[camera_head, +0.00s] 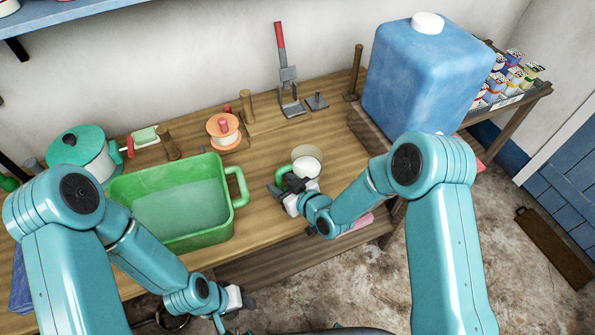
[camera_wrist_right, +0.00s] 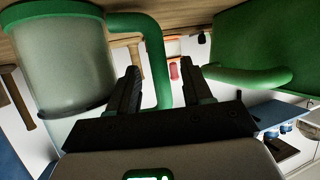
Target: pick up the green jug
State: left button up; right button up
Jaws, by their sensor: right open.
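The green jug (camera_head: 309,153) stands on the wooden bench just beyond my right gripper (camera_head: 284,189). In the right wrist view the jug (camera_wrist_right: 62,65) has a cloudy pale body, a green band and a green handle (camera_wrist_right: 155,50). There my right gripper (camera_wrist_right: 162,82) is open, with part of the handle showing between its fingers; I cannot tell whether they touch it. My left gripper (camera_head: 240,301) is low in front of the bench, its jaws unclear.
A green basin (camera_head: 150,178) of water stands left of the jug, its handle towards my right gripper. A large blue container (camera_head: 425,75) stands at right.

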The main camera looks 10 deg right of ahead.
jog(key=shift+x, duration=0.85)
jog(key=shift+s, duration=0.1)
jog(key=c, duration=0.9)
grip_shut()
jog(key=shift+r, duration=0.15)
